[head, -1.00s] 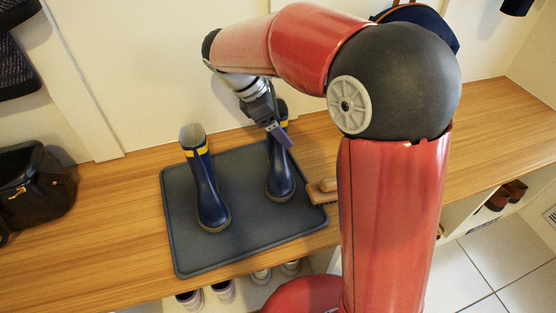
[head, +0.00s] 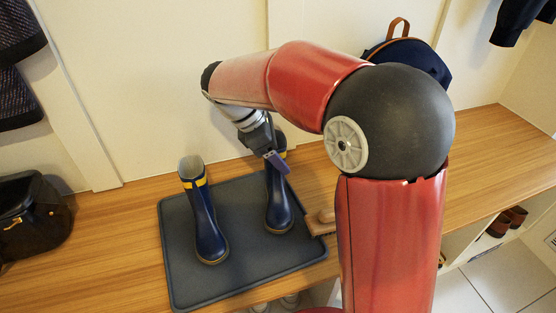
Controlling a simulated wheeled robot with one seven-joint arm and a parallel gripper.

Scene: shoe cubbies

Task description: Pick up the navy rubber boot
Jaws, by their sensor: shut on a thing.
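Two navy rubber boots with yellow bands stand upright on a dark grey tray (head: 240,262). The left boot (head: 206,225) is in plain view with nothing touching it. The right boot (head: 279,205) has its upper shaft partly hidden by my gripper (head: 277,160). My gripper is at the top of the right boot's shaft and shut on it. The far finger and the exact contact are hidden. The right boot's sole appears at the tray surface; I cannot tell whether it is clear of it.
A wooden brush-like item (head: 322,221) lies at the tray's right edge. A black bag (head: 34,215) sits on the wooden bench (head: 110,235) at left. A navy backpack (head: 412,58) is behind my arm. Brown shoes (head: 507,220) are in a cubby at right.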

